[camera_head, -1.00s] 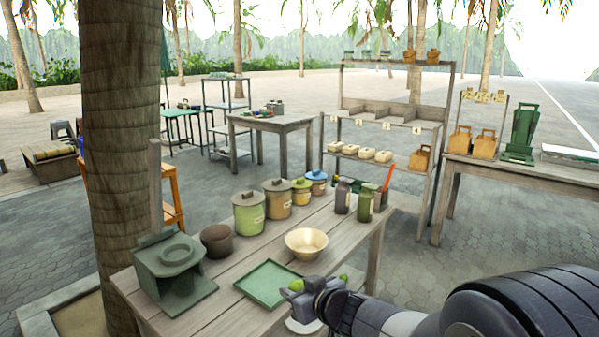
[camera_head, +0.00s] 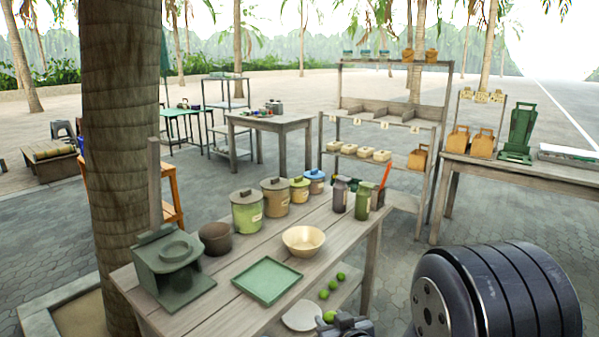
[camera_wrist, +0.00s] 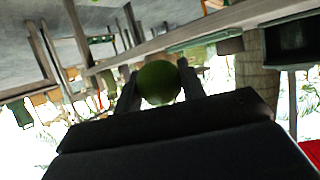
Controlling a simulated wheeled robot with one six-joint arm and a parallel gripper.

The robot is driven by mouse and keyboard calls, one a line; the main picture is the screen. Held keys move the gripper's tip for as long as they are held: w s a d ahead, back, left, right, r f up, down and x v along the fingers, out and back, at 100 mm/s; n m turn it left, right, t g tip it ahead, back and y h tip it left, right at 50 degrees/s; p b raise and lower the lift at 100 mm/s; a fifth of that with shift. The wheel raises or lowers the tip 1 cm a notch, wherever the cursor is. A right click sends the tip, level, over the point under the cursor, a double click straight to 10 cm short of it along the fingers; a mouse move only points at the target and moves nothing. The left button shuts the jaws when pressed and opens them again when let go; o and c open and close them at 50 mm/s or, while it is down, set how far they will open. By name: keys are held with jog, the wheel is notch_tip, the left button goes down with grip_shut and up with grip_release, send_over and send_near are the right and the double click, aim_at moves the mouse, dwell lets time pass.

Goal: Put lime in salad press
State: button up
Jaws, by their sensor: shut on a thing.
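My gripper (camera_wrist: 159,76) is shut on a green lime (camera_wrist: 158,84), held between its two fingers in the wrist view. In the head view the held lime (camera_head: 330,316) shows at the bottom, below and right of the green tray, off the table's near side. A green press-like stand (camera_head: 176,262), with a round ring and an upright post behind it, sits at the table's left end; I take it as the salad press. Several other limes (camera_head: 333,284) lie below the tabletop's right edge, beside a pale round plate (camera_head: 302,316).
The wooden table (camera_head: 225,296) also holds the green tray (camera_head: 267,281), a brown bowl (camera_head: 214,238), a cream bowl (camera_head: 304,241), lidded canisters (camera_head: 247,211) and dark bottles (camera_head: 341,194). A palm trunk (camera_head: 118,150) stands close behind the press. Tabletop between press and tray is clear.

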jog(key=s+d+f+m+h, duration=0.3)
jog(key=d+f+h, duration=0.15)
jog(key=d, duration=0.35)
notch_tip(320, 180, up, 10)
jog(key=w+p, duration=0.2)
jog(key=p, duration=1.2)
jog(key=shift+w+f+t, duration=0.15)
jog(key=shift+w+t, duration=0.1)
jog(key=shift+t, duration=0.15)
jog(key=shift+a+y, duration=0.1)
jog(key=shift+y, duration=0.15)
